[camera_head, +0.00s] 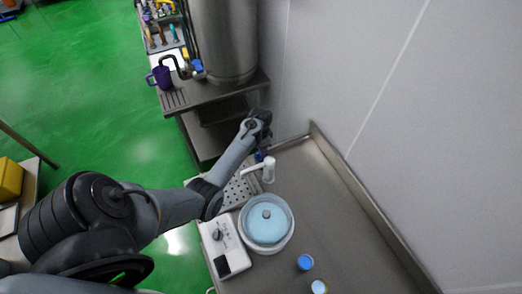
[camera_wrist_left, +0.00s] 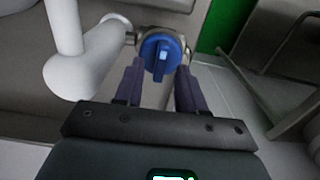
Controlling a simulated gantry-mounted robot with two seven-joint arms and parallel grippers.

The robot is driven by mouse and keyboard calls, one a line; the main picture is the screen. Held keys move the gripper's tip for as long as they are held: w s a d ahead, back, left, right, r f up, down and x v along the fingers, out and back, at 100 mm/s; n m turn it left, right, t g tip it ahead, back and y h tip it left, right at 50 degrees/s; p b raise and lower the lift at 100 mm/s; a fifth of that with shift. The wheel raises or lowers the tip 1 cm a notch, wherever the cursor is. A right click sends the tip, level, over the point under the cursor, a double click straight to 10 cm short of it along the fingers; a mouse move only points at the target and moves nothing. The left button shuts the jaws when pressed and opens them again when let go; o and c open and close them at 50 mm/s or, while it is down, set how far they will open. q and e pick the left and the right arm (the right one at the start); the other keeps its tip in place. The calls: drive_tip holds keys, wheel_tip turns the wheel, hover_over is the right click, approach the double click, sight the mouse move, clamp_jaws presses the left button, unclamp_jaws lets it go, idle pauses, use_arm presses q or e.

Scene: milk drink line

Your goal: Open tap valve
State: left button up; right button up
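The tap valve is a round blue knob (camera_wrist_left: 160,55) on a metal fitting, seen in the left wrist view beside a thick white tap (camera_wrist_left: 78,65). In the head view, the white tap (camera_head: 268,170) stands at the sink's drain area, with a bit of the blue knob (camera_head: 259,156) beside it, mostly hidden by my left gripper (camera_head: 261,148). My left gripper's two dark fingers (camera_wrist_left: 160,68) are apart, one on each side of the knob's near edge. I cannot tell whether they touch it. My right gripper is not in view.
A white pot with a blue lid (camera_head: 266,219), a white hotplate (camera_head: 227,246) and a blue-capped item (camera_head: 305,262) stand on the steel counter near my left arm. A wall runs along the right. A steel tank (camera_head: 224,40) and a purple mug (camera_head: 161,77) stand on the far counter.

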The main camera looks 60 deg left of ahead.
use_arm(q)
drive_tip(key=shift+f, duration=1)
drive_tip(key=shift+c, duration=0.3)
clamp_jaws()
